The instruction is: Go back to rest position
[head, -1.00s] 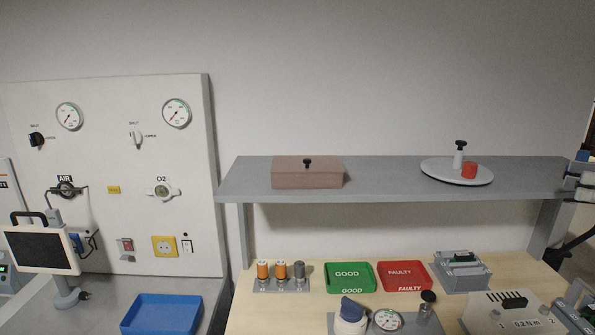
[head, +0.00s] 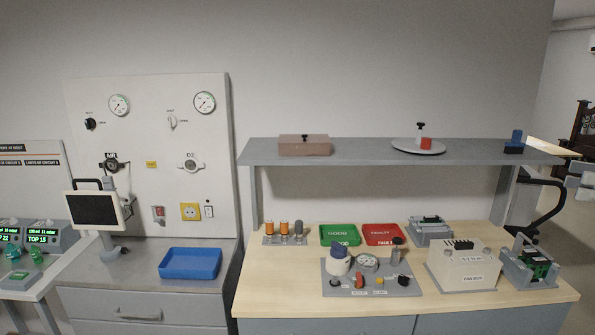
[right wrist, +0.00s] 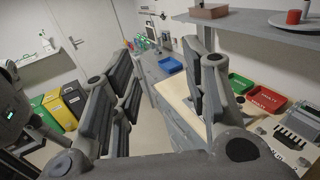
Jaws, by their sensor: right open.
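My right gripper (head: 578,182) shows only in part at the right edge of the head view, beside the right end of the shelf. In the right wrist view (right wrist: 158,65) its two dark grey fingers are spread wide, with nothing between them. Through the gap I see the floor and the side of the workbench. It looks clear of the bench and of the things on it. My left gripper is in neither view.
The wooden bench (head: 290,285) holds a green tray (head: 340,235), a red tray (head: 383,235) and several devices. Above it runs a grey shelf (head: 360,152). A blue tray (head: 190,263) lies on the left counter. Coloured bins (right wrist: 52,108) stand by the wall.

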